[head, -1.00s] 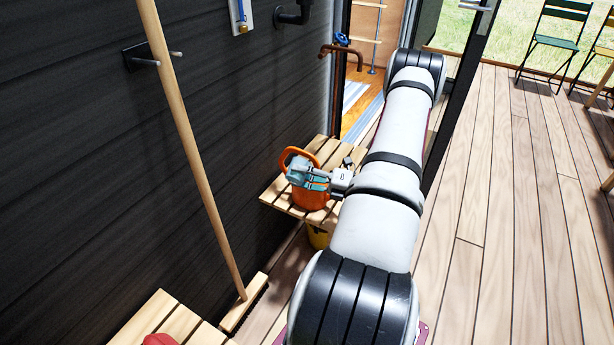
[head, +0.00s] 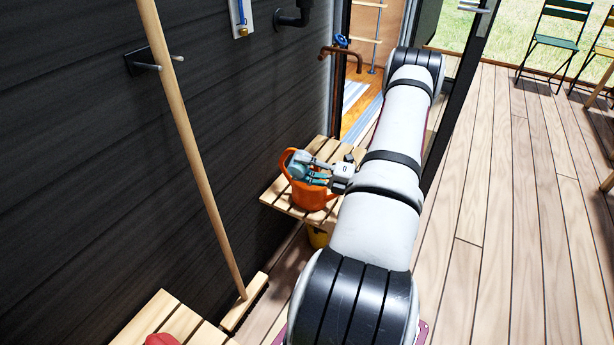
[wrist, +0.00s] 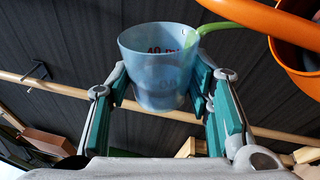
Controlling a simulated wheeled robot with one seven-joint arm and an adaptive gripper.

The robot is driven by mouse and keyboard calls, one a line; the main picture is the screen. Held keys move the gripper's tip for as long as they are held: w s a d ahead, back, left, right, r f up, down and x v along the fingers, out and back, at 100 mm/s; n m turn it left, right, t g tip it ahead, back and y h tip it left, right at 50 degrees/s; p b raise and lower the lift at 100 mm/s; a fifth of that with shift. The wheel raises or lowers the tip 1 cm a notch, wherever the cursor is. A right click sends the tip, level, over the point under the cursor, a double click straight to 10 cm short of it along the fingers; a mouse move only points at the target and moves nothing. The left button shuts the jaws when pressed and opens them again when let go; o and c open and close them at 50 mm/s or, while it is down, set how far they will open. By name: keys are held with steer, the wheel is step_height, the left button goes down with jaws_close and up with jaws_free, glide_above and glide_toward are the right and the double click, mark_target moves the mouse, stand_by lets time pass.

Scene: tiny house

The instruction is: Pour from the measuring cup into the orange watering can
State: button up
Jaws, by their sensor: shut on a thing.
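The orange watering can (head: 313,196) stands on the slatted wooden bench, its looped handle toward the wall. In the wrist view its orange rim and handle (wrist: 262,22) fill the top right corner. My gripper (head: 312,174) is over the can's top, shut on the translucent blue measuring cup (wrist: 157,68), which is between the teal finger pads. The cup appears tipped on its side, judging by the broom handle lying across the wrist view. The can's inside is largely hidden.
The slatted bench (head: 279,196) is beside the dark plank wall (head: 110,170). A broom (head: 200,176) leans on that wall. A yellow object (head: 317,237) shows under the bench. A second slatted surface (head: 185,326) is at the bottom left. Deck floor is open at right.

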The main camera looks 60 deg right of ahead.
steer(key=shift+d+r+m+p, duration=0.15)
steer(key=shift+r+m+p, duration=0.2)
steer(key=shift+m, duration=0.25)
steer(key=shift+d+m, duration=0.1)
steer(key=shift+m, duration=0.3)
steer(key=shift+r, duration=0.1)
steer(key=shift+d+r+m+t+p, duration=0.25)
steer(key=shift+m+t+p, duration=0.2)
steer(key=shift+m, duration=0.35)
steer(key=shift+c, duration=0.2)
steer(key=n+b, duration=0.1)
steer(key=a+f+n+b, duration=0.1)
steer(key=n, duration=0.1)
steer(key=shift+f+g, duration=0.25)
steer(key=shift+g, duration=0.1)
steer(key=shift+a+f+n+b, duration=0.35)
steer(key=shift+a+f+n, duration=0.25)
steer(key=shift+f+n, duration=0.35)
steer(key=a+f+n+g+h+b, duration=0.1)
steer(key=a+f+n+b, duration=0.1)
steer(key=n, duration=0.5)
steer(key=s+a+f+n+g+b, duration=0.1)
steer(key=a+f+n+b, duration=0.2)
steer(key=f+n, duration=0.3)
steer(key=shift+a+n+g+h+b, duration=0.3)
steer(key=shift+n+g+h+b, duration=0.1)
steer(key=shift+n, duration=0.05)
